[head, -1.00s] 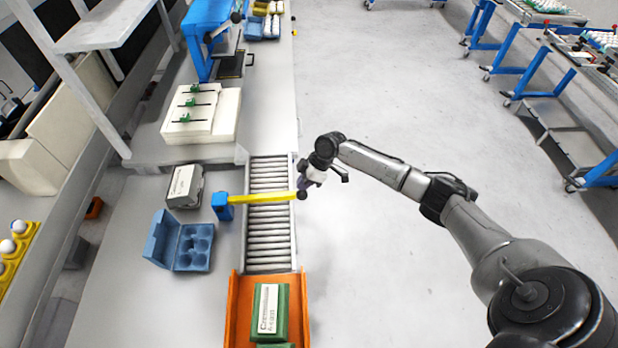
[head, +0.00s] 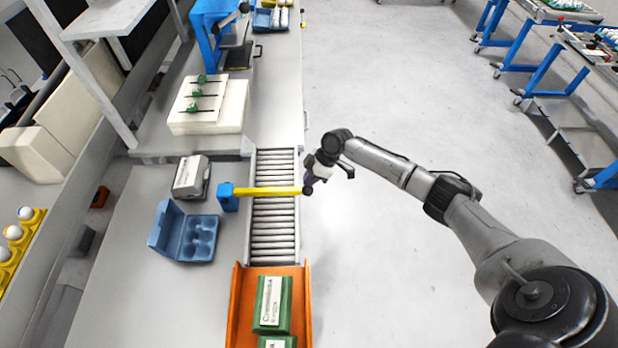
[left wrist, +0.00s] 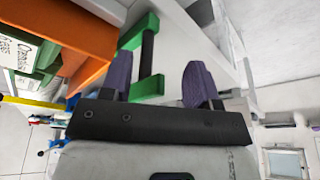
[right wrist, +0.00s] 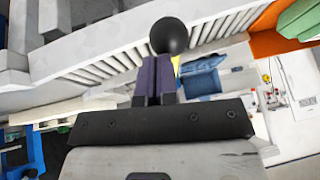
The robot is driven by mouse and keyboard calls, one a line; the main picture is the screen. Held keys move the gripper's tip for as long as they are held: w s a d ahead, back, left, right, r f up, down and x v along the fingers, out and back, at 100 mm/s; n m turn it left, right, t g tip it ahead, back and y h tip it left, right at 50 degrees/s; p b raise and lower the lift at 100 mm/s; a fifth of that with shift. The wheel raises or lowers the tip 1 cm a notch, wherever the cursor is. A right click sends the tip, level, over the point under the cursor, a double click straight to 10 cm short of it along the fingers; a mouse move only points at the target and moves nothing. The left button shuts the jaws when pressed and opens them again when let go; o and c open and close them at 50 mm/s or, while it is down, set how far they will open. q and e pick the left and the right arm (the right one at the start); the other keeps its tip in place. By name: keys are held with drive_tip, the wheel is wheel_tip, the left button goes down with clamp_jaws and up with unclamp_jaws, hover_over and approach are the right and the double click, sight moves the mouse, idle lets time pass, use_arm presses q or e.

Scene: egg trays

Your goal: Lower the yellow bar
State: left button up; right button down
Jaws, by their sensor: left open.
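The yellow bar (head: 268,192) reaches right from a blue post (head: 228,198) across the roller conveyor and ends in a black knob (head: 307,190). It looks almost level in the head view. My right gripper (head: 316,181) is at the knob end. In the right wrist view its purple fingers (right wrist: 157,72) are together, with the black ball (right wrist: 169,36) just beyond their tips and a bit of yellow bar (right wrist: 177,62) behind. Contact with the ball is unclear. My left gripper (left wrist: 160,75) is open, its fingers apart near a green handle (left wrist: 148,60). It is outside the head view.
The roller conveyor (head: 274,229) runs under the bar to an orange chute (head: 239,300) holding green cartons (head: 271,302). An open blue carton (head: 186,238) and a grey carton (head: 190,177) are on the table to the left. Clear floor (head: 400,110) is on the right.

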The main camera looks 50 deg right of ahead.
drive_tip(key=w+p+v, duration=0.1)
drive_tip(key=v, duration=1.1)
drive_tip(key=shift+w+r, duration=0.25)
drive_tip(key=shift+r, duration=0.35)
drive_tip(key=shift+d, duration=0.15)
